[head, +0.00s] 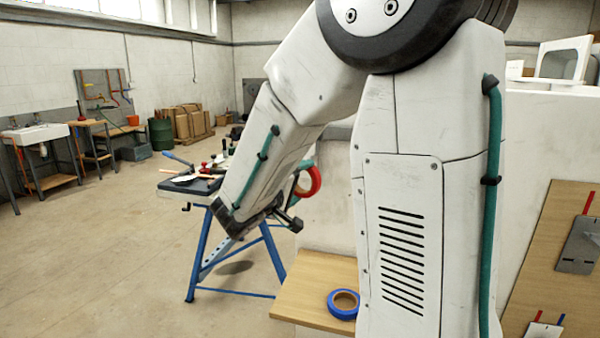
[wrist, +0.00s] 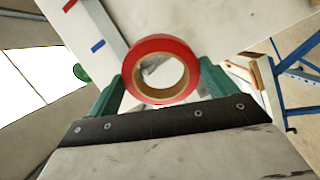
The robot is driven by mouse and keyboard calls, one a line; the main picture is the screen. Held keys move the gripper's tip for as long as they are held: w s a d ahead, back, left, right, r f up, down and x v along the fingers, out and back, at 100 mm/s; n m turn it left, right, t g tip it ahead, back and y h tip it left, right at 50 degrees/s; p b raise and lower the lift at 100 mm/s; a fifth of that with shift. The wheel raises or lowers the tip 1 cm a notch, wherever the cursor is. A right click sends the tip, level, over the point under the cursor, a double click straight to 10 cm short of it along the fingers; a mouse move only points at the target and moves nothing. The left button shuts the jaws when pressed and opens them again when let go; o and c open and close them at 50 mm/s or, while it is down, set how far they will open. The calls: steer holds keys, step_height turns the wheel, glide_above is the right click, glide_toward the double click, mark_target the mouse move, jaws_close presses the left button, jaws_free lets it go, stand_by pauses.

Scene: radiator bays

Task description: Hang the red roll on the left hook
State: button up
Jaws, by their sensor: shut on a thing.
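The red roll (head: 316,180) is a ring of tape with a pale core, held up in the air in front of a pale wall panel. It also shows in the wrist view (wrist: 129,72), between the green fingers. My gripper (head: 296,205) is shut on it; it also shows in the wrist view (wrist: 160,88). In the head view my arm hides part of the roll. I cannot make out the left hook for certain in either view. The wrist view shows a grey strip (wrist: 104,28) near a red mark (wrist: 70,5) and a blue mark (wrist: 98,46).
A blue roll (head: 333,309) lies on a wooden surface (head: 302,290) below my arm. A wooden board (head: 535,235) with grey plates (head: 580,246) stands at the right. A blue-legged workbench (head: 198,260) carries tools behind my gripper. The floor at left is open.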

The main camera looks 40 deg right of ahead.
steer(key=w+d, duration=0.5)
steer(key=d, duration=0.4)
steer(key=shift+w+d+r+t+h, duration=0.2)
steer(key=shift+r+t+h, duration=0.1)
steer(key=shift+t, duration=0.1)
stand_by(1.1)
steer(key=shift+f, duration=0.1)
stand_by(0.5)
steer(key=o, duration=0.8)
steer(key=shift+o, duration=0.2)
steer(key=shift+a, duration=0.1)
